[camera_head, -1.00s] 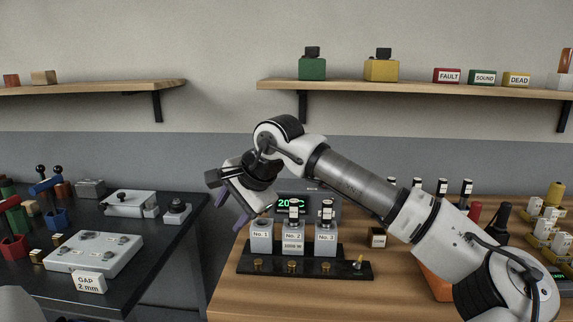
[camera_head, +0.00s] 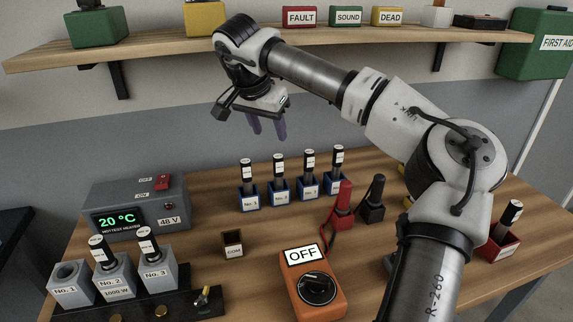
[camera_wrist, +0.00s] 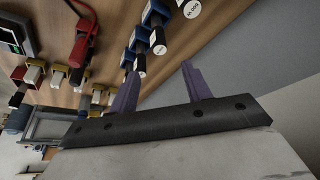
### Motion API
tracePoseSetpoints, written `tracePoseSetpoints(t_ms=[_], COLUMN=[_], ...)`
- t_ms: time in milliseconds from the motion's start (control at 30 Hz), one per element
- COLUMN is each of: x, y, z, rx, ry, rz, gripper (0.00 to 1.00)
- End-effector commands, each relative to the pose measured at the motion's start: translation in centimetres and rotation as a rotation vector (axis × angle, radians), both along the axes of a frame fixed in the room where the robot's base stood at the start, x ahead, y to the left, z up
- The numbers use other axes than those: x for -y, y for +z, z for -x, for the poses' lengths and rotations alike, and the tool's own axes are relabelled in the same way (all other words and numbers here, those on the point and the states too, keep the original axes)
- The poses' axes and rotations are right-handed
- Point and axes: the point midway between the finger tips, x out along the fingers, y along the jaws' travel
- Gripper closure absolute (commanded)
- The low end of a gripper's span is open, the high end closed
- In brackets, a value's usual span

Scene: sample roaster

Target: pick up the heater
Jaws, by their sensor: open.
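Several black heaters with white labels are in view; which one the task means is not shown. A row of them stands upright in small blue holders, the leftmost heater (camera_head: 246,172) in a blue holder (camera_head: 249,200) marked No. 1. Two more heaters stand in grey blocks, No. 2 (camera_head: 99,250) and No. 3 (camera_head: 148,245); grey block No. 1 (camera_head: 70,285) is empty. Another heater (camera_head: 510,213) stands in a red holder at the right. My gripper (camera_head: 268,130) is open and empty, its purple fingers above the blue row. In the wrist view, my gripper (camera_wrist: 160,72) is beside the blue-holder heaters, touching none visibly.
A grey heater box (camera_head: 135,210) reads 20 °C. An orange meter (camera_head: 315,295) reads OFF, with red (camera_head: 343,205) and black (camera_head: 373,200) probes behind it. The wall shelf (camera_head: 300,45) runs close behind my wrist.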

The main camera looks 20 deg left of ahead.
Motion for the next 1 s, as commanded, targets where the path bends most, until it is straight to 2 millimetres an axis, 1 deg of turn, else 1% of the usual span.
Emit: tracePoseSetpoints(t_ms=[67, 167, 400, 500, 767, 1000], x=[0.0, 0.1, 0.4, 0.5, 0.7, 0.9], y=[-0.1, -1.0, -5.4, -6.8, -8.6, -11.9], z=[0.0, -0.4, -2.0, -2.6, -3.2, -3.9], rx=[0.0, -0.003, -0.005, -0.004, -0.003, -0.005], ry=[0.001, 0.001, 0.001, 0.0, 0.0, 0.0], rz=[0.0, 0.001, -0.001, -0.002, -0.001, -0.002], gripper=[0.52, 0.52, 0.52, 0.52, 0.52, 0.52])
